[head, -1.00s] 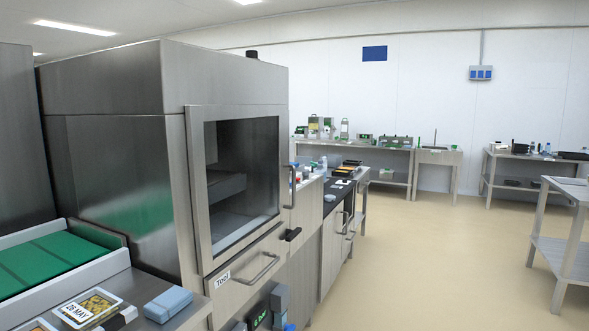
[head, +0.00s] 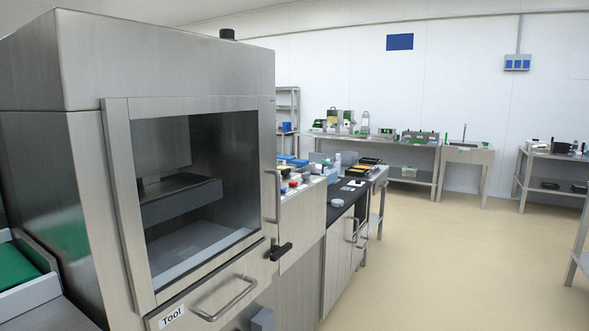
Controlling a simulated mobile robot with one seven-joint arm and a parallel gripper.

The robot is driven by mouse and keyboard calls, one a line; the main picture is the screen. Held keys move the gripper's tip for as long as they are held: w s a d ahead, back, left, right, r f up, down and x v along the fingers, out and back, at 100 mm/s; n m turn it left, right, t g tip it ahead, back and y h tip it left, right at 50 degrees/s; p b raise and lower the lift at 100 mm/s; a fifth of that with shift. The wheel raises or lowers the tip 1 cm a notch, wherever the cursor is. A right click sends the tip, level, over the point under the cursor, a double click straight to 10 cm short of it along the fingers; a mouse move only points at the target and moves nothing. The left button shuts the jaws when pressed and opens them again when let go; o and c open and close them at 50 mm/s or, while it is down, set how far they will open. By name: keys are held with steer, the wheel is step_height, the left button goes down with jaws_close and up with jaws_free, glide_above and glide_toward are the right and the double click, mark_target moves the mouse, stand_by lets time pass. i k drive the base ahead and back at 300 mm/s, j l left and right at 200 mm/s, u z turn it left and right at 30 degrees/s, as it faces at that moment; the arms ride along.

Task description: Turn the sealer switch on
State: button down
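The tray sealer (head: 170,70) is a large steel cabinet on the left in the head view, with a closed glass-fronted door (head: 190,190) and a vertical door handle. A "Tool" drawer with a bar handle (head: 225,300) sits below the door. A black lever-like knob (head: 281,251) sticks out at the door's lower right corner. To the right is a sloped control panel (head: 305,190) with small coloured buttons, red and blue among them. I cannot make out which control is the switch. My gripper is not in view.
A dark-topped counter (head: 340,210) with small items runs on past the panel. Benches with equipment (head: 400,145) and a sink table (head: 467,156) stand along the back wall. The beige floor (head: 450,260) on the right is clear.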

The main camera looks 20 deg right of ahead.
mark_target(286, 172)
steer(key=i+l, duration=0.2)
steer(key=l, duration=0.2)
steer(key=i+l, duration=0.25)
steer(key=l, duration=0.15)
steer(key=i+l, duration=0.2)
steer(key=l, duration=0.2)
steer(key=i+l, duration=0.25)
steer(key=l, duration=0.15)
steer(key=i+l+z, duration=0.2)
steer(key=i+l, duration=0.3)
steer(key=i+j+z, duration=0.15)
steer(key=i, duration=0.55)
steer(key=i+j+z, duration=0.15)
steer(key=i, duration=0.6)
